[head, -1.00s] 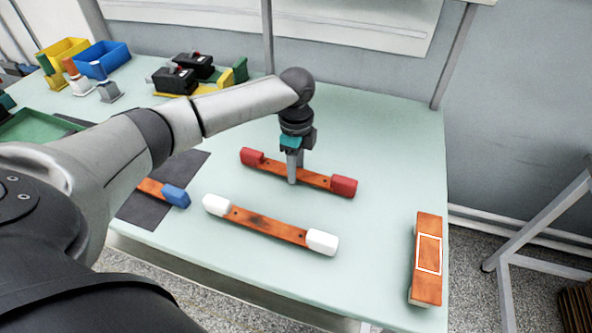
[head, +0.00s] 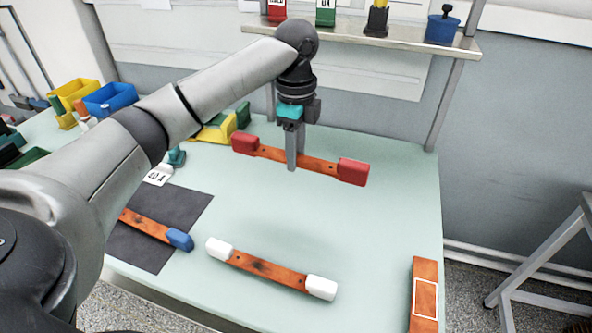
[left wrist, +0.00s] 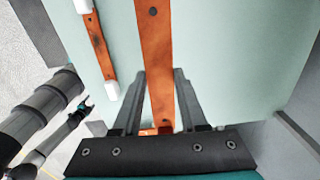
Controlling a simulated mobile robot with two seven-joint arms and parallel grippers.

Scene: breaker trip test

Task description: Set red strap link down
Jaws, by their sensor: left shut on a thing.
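The red strap link (head: 318,162) is an orange-brown bar with red end blocks. My left gripper (head: 291,165) points down and is shut on the bar near its middle. The link hangs level above the table (head: 395,220), apart from it. In the left wrist view, the bar (left wrist: 155,50) runs between the two fingers of the left gripper (left wrist: 160,78); one red end is mostly hidden behind the gripper. What seems to be my right gripper (left wrist: 82,110) shows small at the left of that view; its jaws are too small to read.
A white-ended strap link (head: 268,268) lies in front. A blue-ended link (head: 150,226) lies on a dark mat (head: 185,215). An orange board with a white outline (head: 424,290) is at the right. Bins (head: 108,98) stand back left; a shelf (head: 400,38) is behind. The table's right middle is clear.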

